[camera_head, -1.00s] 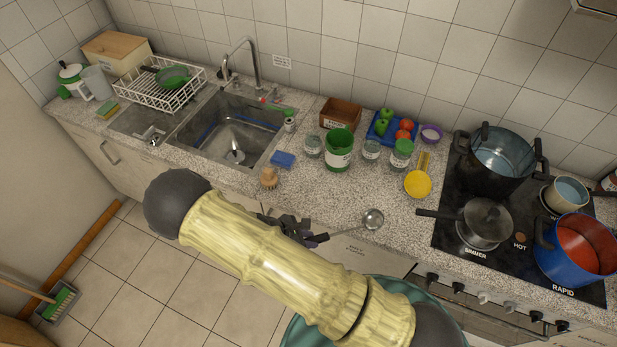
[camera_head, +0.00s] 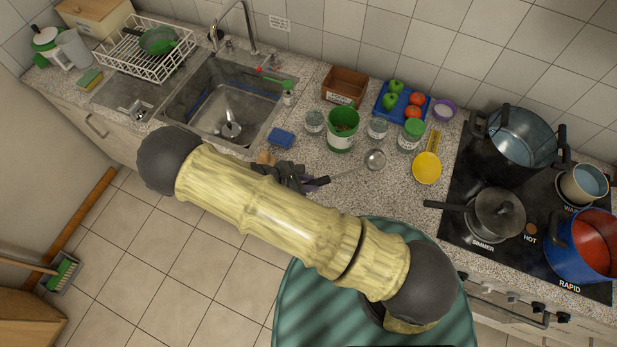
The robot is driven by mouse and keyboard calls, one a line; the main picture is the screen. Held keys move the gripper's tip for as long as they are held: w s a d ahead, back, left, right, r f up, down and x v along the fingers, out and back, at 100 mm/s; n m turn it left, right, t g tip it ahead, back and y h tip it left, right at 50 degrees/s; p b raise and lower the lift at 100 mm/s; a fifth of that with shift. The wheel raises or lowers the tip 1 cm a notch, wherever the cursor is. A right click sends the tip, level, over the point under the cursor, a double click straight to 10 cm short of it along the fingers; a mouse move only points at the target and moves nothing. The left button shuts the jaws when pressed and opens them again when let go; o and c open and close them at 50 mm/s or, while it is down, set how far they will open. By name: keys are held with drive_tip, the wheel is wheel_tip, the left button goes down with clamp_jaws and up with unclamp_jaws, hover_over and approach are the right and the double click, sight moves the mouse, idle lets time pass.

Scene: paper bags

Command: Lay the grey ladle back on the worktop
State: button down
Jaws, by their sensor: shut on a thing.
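The grey ladle (camera_head: 373,160) has a round metal bowl and a dark handle end. My gripper (camera_head: 308,182) is shut on the ladle's handle, and the ladle points up and right. Its bowl is over the granite worktop (camera_head: 372,200), just below the glass jars. I cannot tell whether the ladle touches the worktop or is a little above it. My arm hides part of the gripper and the worktop's front edge.
A blue sponge (camera_head: 281,138) lies left, near the sink (camera_head: 232,105). The hob with pots is right, with a pan (camera_head: 498,213) nearest. Worktop below the ladle's bowl is bare.

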drive_tip(key=shift+f+b, duration=2.4)
drive_tip(key=shift+f, duration=0.95)
drive_tip(key=c, duration=1.1)
unclamp_jaws()
drive_tip(key=shift+c, duration=0.2)
drive_tip(key=shift+r, duration=0.1)
drive_tip(key=shift+s+a+r+b, duration=0.2)
drive_tip(key=shift+a+r+b, duration=0.1)
drive_tip(key=shift+a, duration=0.2)
drive_tip(key=b+v, duration=0.5)
drive_tip(key=v, duration=1.1)
